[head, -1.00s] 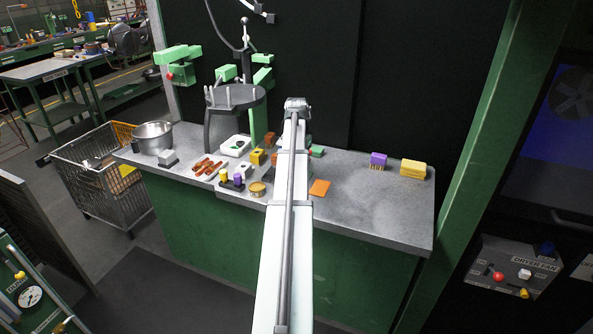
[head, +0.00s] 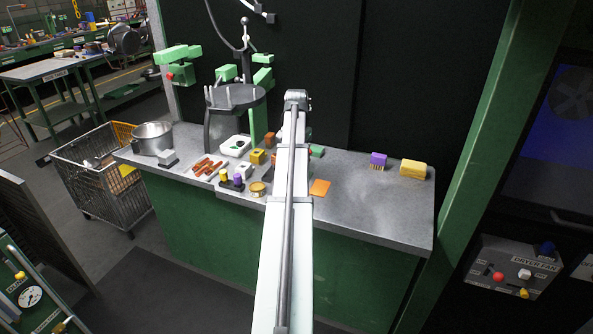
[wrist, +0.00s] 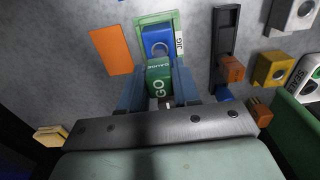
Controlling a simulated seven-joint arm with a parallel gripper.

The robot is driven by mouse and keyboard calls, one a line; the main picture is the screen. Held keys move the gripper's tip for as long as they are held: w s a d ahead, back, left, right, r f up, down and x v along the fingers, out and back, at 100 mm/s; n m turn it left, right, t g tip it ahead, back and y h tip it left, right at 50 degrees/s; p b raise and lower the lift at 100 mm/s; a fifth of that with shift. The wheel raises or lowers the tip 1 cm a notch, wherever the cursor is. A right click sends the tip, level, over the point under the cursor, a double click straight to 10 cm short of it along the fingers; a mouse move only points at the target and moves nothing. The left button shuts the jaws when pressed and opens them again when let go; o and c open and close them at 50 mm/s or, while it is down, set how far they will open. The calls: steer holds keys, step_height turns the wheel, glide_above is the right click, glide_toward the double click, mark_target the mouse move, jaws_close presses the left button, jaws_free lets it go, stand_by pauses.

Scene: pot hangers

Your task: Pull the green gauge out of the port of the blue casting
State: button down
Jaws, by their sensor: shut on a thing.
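The blue casting (wrist: 155,38) lies just beyond the gauge, inside a green frame (wrist: 150,18) beside a JIG label. A round feature shows on the casting near the gauge's far end. The gauge's far end overlaps the casting in the picture; I cannot tell how deep it sits in the port. In the head view my arm hides the gripper, gauge and casting.
An orange plate (wrist: 111,49) lies left of the frame. A black holder (wrist: 226,50) with a brown block (wrist: 231,69) and a yellow block (wrist: 270,69) stand to the right. A yellow sponge (head: 413,169) and purple brush (head: 378,160) are on the bench's right, with clear bench around.

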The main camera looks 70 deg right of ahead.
steer(key=shift+r, duration=1.15)
